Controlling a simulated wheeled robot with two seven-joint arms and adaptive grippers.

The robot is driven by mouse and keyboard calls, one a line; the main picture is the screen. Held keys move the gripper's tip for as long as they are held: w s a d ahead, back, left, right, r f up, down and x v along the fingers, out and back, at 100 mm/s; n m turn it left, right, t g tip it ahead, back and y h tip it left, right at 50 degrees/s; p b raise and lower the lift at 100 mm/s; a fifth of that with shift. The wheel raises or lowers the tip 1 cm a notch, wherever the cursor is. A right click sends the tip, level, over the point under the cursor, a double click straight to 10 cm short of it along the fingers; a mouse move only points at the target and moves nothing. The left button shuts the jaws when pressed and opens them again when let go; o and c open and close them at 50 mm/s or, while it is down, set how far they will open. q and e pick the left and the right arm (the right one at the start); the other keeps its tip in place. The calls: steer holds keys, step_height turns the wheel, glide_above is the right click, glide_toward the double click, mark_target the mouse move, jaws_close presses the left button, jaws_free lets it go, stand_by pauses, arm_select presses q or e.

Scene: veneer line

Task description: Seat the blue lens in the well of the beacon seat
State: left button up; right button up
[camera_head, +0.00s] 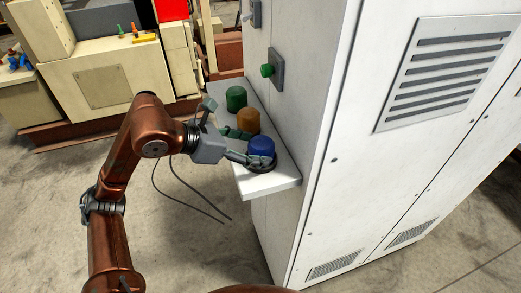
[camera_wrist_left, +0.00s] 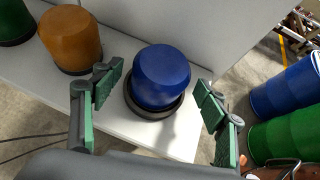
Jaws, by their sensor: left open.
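The blue lens (camera_head: 261,146) stands on the dark round beacon seat (camera_head: 264,168) near the front end of the white shelf. In the left wrist view the blue lens (camera_wrist_left: 161,75) looks roughly upright inside the dark rim of the beacon seat (camera_wrist_left: 152,111). How deep it sits in the well is hidden. My left gripper (camera_head: 243,147) is open, with its green-padded fingers on either side of the lens. In the left wrist view gaps show between the lens and both fingers of the left gripper (camera_wrist_left: 155,92). My right gripper is not in view.
An orange lens (camera_head: 248,121) and a green lens (camera_head: 236,97) stand farther back on the shelf (camera_head: 283,184). The white cabinet wall (camera_head: 325,75), with a green button (camera_head: 267,71), rises beside them. Blue and green drums (camera_wrist_left: 285,90) show in the left wrist view.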

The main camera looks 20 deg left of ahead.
arm_select(q)
steer(key=b+v, duration=0.1)
steer(key=v, duration=0.8)
steer(key=shift+b, duration=0.4)
steer(key=shift+s, duration=0.1)
